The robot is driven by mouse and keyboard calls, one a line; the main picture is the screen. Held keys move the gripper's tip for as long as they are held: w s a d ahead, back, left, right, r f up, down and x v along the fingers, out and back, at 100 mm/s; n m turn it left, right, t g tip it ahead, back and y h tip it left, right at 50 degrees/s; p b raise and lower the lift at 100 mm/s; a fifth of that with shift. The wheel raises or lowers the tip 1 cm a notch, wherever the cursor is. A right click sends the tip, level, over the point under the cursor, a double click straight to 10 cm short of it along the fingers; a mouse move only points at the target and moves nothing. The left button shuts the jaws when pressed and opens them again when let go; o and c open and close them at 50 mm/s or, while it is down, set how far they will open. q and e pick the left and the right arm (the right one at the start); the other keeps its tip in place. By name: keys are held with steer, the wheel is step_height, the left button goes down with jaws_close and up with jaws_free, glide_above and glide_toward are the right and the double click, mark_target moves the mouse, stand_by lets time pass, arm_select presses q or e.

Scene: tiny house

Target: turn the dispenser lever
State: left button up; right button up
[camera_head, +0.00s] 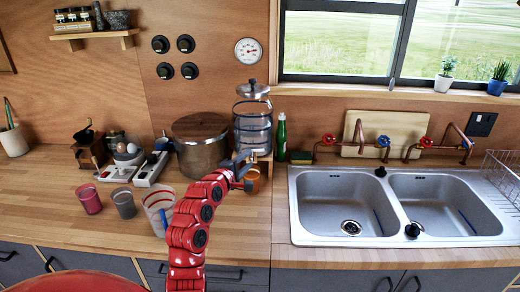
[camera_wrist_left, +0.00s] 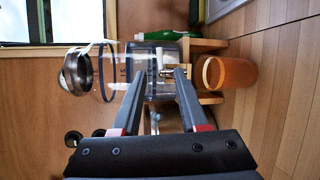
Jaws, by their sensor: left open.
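The clear glass dispenser (camera_head: 253,124) with a metal lid stands on a small wooden stand against the back wall. In the left wrist view the dispenser (camera_wrist_left: 112,65) lies sideways. Its small metal tap with the lever (camera_wrist_left: 168,72) shows between the tips of my left gripper (camera_wrist_left: 160,78). The fingers are apart, one on each side of the tap; I cannot tell whether either touches it. In the head view my left gripper (camera_head: 242,162) is in front of the dispenser's lower part and hides the tap. My right gripper is not in view.
An orange cup (camera_wrist_left: 232,76) stands below the tap, close to my left gripper. A pot (camera_head: 200,158) with a wooden lid is left of the dispenser, a green bottle (camera_head: 282,136) right of it. Several glasses, including a red one (camera_head: 89,199), stand left of my arm. The double sink (camera_head: 347,205) is at right.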

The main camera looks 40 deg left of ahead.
mark_target(259, 151)
arm_select(q)
steer(key=p+x, duration=0.1)
steer(key=x, duration=0.9)
jaws_close()
steer(key=shift+f, duration=0.1)
